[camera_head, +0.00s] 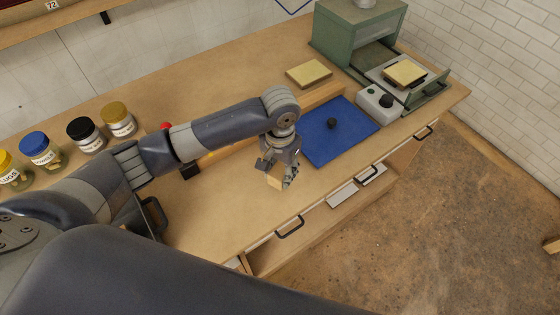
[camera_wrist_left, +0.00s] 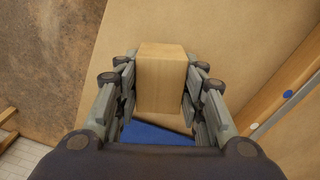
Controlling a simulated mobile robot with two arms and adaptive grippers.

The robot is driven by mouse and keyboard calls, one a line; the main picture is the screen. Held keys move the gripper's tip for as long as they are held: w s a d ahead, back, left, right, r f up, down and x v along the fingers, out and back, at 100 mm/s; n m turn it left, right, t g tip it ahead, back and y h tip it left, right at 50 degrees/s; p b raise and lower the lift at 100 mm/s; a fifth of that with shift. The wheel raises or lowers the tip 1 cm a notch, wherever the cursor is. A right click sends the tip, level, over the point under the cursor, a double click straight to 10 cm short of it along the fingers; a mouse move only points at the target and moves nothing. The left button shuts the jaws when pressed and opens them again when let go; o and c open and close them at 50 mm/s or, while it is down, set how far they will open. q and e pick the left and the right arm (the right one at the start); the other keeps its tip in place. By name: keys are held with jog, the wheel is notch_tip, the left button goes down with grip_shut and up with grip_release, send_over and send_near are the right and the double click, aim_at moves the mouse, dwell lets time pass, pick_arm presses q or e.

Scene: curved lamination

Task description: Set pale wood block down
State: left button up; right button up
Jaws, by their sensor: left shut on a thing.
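My left gripper (camera_head: 277,172) is shut on the pale wood block (camera_head: 275,182), near the front edge of the wooden workbench (camera_head: 228,215). In the left wrist view the pale wood block (camera_wrist_left: 161,75) sits between both fingers of the gripper (camera_wrist_left: 159,95), with bench surface around it. Whether the block's underside touches the bench cannot be told. A blue mat (camera_head: 345,140) with a small dark knob lies to the right of the gripper; its edge also shows in the left wrist view. My right gripper is not in view.
Jars (camera_head: 118,120) with coloured lids stand at the back left. A pale yellow slab (camera_head: 309,73) lies at the back. A green machine (camera_head: 355,35) with an open tray and a small control box (camera_head: 380,103) stand at the right. Open bench lies in front of the arm.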

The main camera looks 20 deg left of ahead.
aim_at(279, 166)
pick_arm(q)
jog(key=w, duration=0.1)
jog(key=w+a, duration=0.1)
jog(key=w, duration=0.2)
jog(key=shift+a+f, duration=0.2)
jog(key=shift+a, duration=0.05)
jog(key=shift+w+f+p, duration=0.15)
jog(key=shift+f+p, duration=0.55)
jog(key=shift+f, duration=1.1)
jog(key=shift+f, duration=0.15)
jog(key=o, duration=1)
jog(key=shift+o, duration=0.2)
notch_tip(279, 166, up, 12)
jog(key=b, duration=0.1)
jog(key=shift+r, duration=0.2)
